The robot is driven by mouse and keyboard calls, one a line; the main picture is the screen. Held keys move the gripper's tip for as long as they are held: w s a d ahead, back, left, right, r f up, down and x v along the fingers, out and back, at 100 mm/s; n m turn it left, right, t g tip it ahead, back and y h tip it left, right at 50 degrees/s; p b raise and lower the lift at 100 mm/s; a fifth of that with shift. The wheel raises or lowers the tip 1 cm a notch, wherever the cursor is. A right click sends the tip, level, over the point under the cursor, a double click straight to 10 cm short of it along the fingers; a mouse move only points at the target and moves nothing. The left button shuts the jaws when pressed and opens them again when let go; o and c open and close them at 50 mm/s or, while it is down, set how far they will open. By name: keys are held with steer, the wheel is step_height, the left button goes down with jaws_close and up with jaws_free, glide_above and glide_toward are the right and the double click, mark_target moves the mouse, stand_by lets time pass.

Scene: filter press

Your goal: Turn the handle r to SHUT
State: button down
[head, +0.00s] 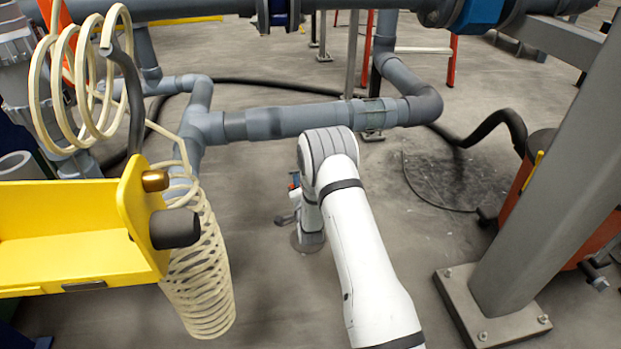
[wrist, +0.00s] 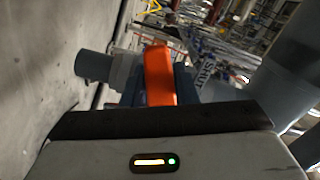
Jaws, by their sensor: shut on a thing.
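An orange handle (wrist: 160,76), which I take to be handle r, stands up in the middle of the wrist view, in front of a grey-blue pipe fitting (wrist: 122,72). My gripper (wrist: 160,120) fills the bottom of that view and is shut on the handle's near end.
A grey pipe (head: 290,121) runs across behind my arm. A yellow box (head: 75,235) and a cream coiled hose (head: 200,270) stand at the left. A thick grey post (head: 550,170) rises at the right. The floor between is mostly clear.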

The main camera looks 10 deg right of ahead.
step_height(320, 180, up, 2)
steer(key=m, duration=0.5)
steer(key=shift+w+a+r, duration=0.1)
steer(key=shift+w+r, duration=0.05)
steer(key=shift+r, duration=0.05)
steer(key=c, duration=1.4)
jaws_free()
steer(key=o, duration=0.6)
steer(key=shift+f, duration=0.2)
steer(key=shift+c, duration=0.2)
steer(key=s, duration=0.7)
steer(key=shift+s, duration=0.15)
